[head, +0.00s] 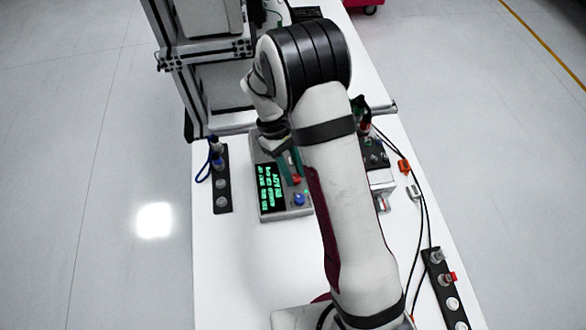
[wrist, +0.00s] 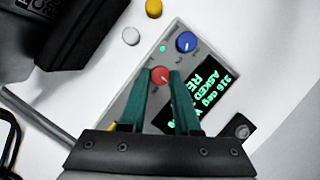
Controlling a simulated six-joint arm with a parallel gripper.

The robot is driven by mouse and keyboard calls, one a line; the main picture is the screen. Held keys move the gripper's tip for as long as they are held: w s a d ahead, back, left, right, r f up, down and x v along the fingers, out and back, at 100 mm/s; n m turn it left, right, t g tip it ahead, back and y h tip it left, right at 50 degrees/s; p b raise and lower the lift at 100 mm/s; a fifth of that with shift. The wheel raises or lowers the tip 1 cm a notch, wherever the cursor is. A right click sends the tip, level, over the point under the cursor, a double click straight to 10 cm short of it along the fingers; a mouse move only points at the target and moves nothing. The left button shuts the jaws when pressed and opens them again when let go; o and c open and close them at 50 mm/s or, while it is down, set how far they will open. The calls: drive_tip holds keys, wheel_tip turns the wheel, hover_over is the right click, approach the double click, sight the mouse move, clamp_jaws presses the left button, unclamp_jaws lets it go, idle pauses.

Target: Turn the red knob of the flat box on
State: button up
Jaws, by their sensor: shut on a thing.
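The flat box (head: 269,213) is grey and lies on the white table, with a black display (head: 269,188) of green text. The display also shows in the wrist view (wrist: 209,95), where part of its text reads "ASKED". The red knob (wrist: 159,77) sits on the box beside the display; in the head view the red knob (head: 297,178) is partly hidden by my gripper. A blue knob (wrist: 187,42) is near it, with a lit green light (wrist: 162,48). My gripper (wrist: 160,80) has green fingers, one on each side of the red knob, shut on it.
A black strip with connectors (head: 222,190) and a blue cable lies left of the box. Another device (head: 379,178) stands to the right, partly behind my arm. A black strip (head: 445,290) lies front right, near black cables. A metal frame rack (head: 205,60) stands at the back left.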

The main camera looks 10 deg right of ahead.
clamp_jaws()
drive_tip(key=m+y, duration=0.1)
drive_tip(key=m, duration=0.2)
drive_tip(key=m+y, duration=0.1)
drive_tip(key=m, duration=0.1)
drive_tip(key=shift+w+d+m+g, duration=0.1)
drive_tip(key=shift+d+m+g, duration=0.1)
drive_tip(key=shift+m+g, duration=0.2)
drive_tip(key=m, duration=0.2)
drive_tip(key=m+y, duration=0.1)
drive_tip(key=m, duration=0.1)
drive_tip(key=m+y, duration=0.1)
drive_tip(key=shift+d+m, duration=0.25)
drive_tip(key=shift+m, duration=0.15)
drive_tip(key=o, duration=1)
unclamp_jaws()
drive_tip(key=shift+c, duration=0.2)
drive_tip(key=v, duration=1.5)
drive_tip(key=shift+d+r, duration=0.35)
drive_tip(key=shift+r, duration=0.05)
